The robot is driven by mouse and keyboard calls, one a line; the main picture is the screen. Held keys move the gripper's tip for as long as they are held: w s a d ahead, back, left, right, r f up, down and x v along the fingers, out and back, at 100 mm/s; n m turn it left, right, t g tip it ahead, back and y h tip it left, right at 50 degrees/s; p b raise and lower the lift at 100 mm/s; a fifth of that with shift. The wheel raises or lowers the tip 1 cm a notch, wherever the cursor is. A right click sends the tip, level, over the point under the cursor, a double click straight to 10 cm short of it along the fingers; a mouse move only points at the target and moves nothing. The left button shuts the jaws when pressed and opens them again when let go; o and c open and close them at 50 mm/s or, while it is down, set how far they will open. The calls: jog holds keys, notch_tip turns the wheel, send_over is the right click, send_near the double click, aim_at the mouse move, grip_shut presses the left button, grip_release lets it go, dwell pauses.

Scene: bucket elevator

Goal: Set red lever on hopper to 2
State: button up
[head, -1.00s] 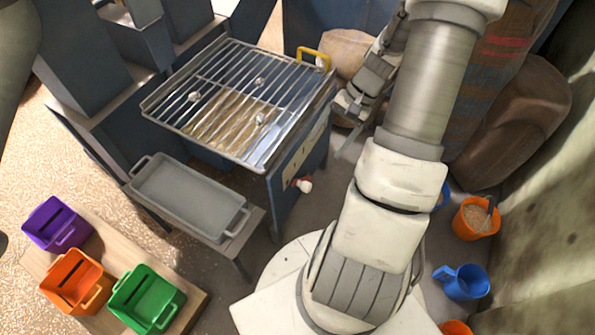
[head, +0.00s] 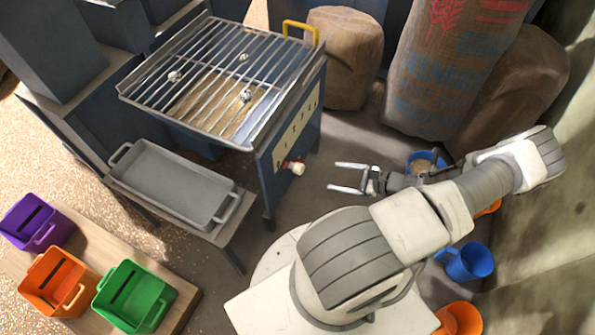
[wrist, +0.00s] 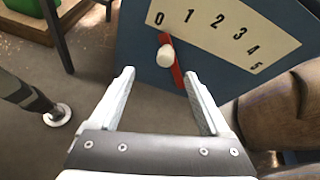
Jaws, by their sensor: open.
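The blue hopper (head: 268,182) under the metal grate carries a pale number scale (head: 297,128) on its side. The red lever (head: 286,165) with its white knob (head: 298,168) is mounted below the scale. In the wrist view the scale (wrist: 225,35) reads 0 to 5, and the red lever (wrist: 177,76) points up close to 0, its white knob (wrist: 166,56) facing me. My gripper (head: 335,177) is open and empty, to the right of the knob and apart from it. In the wrist view the knob shows ahead, between and beyond the fingertips (wrist: 158,73).
A grey tray (head: 180,180) rests on a stand left of the hopper. Purple (head: 38,222), orange (head: 55,283) and green (head: 135,297) bins sit at lower left. Sacks (head: 343,57) stand behind the gripper. A blue jug (head: 465,262) and buckets are at right.

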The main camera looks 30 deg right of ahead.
aim_at(303, 170)
jog(key=w+a+f+b, duration=0.1)
jog(key=w+f, duration=0.2)
jog(key=w, duration=0.1)
jog(key=w+a+f+m+t+b, duration=0.1)
jog(key=w+a+f+b, duration=0.1)
jog(key=w, duration=0.3)
jog(key=w+a+f+m+h+b, duration=0.1)
jog(key=w+a+f+b, duration=0.1)
jog(key=w+f, duration=0.2)
jog(key=shift+w+a, duration=0.2)
jog(key=shift+w+a+f, duration=0.2)
jog(key=shift+w, duration=0.45)
jog(key=shift+c, duration=0.3)
grip_shut()
